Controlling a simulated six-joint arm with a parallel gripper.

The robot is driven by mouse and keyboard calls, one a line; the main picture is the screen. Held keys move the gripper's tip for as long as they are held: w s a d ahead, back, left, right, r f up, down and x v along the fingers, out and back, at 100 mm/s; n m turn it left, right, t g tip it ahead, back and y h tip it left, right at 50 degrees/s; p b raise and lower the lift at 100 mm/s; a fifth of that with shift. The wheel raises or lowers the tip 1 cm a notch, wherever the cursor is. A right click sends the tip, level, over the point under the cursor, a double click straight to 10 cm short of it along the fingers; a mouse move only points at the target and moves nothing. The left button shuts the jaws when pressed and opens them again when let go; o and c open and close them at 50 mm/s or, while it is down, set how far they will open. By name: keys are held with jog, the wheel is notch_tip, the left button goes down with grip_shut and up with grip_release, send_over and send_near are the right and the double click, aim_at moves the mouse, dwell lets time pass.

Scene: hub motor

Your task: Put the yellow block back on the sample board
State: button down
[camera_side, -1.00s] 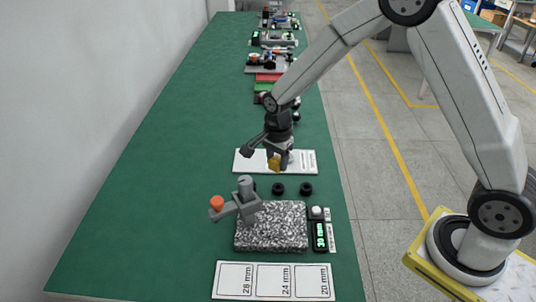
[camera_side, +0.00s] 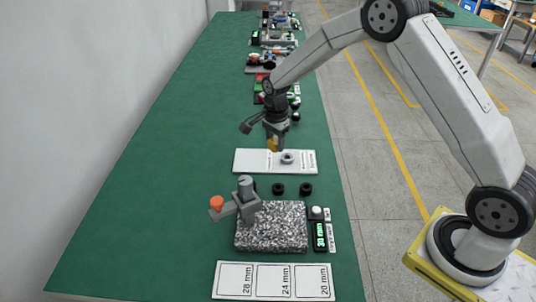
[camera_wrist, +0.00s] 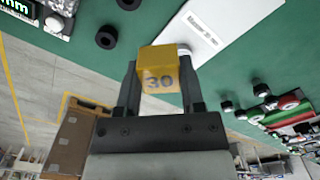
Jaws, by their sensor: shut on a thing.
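My gripper (camera_side: 273,146) is shut on the yellow block (camera_side: 272,144) and holds it above the far part of the white board (camera_side: 248,163). In the wrist view the block (camera_wrist: 158,75) shows the number 30 and sits between the two fingers of my gripper (camera_wrist: 158,82). The white board (camera_wrist: 235,22) shows beyond the block in that view. It lies flat on the green table and carries small print and a round grey piece (camera_side: 288,157) right of its middle. The side view does not show clearly how high the block is.
Two black rings (camera_side: 278,188) lie just in front of the board. A speckled stone plate (camera_side: 270,232) with a grey stand and orange knob (camera_side: 216,203) is nearer, beside a 30 mm display (camera_side: 320,237). A labelled card (camera_side: 274,281) lies in front. More devices stand behind.

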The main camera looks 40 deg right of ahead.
jog(key=w+f, duration=0.3)
jog(key=w, duration=0.4)
send_over(252, 159)
jog(key=shift+s+a+f, duration=0.1)
jog(key=shift+s+f, duration=0.05)
jog(key=shift+f, duration=1.2)
jog(key=shift+s+f, duration=0.1)
jog(key=shift+f, duration=1.2)
jog(key=shift+w+f, duration=0.2)
jog(key=shift+f, duration=1.6)
jog(key=shift+f, duration=0.1)
jog(key=shift+c, duration=1)
grip_release()
jog(key=shift+f, duration=0.1)
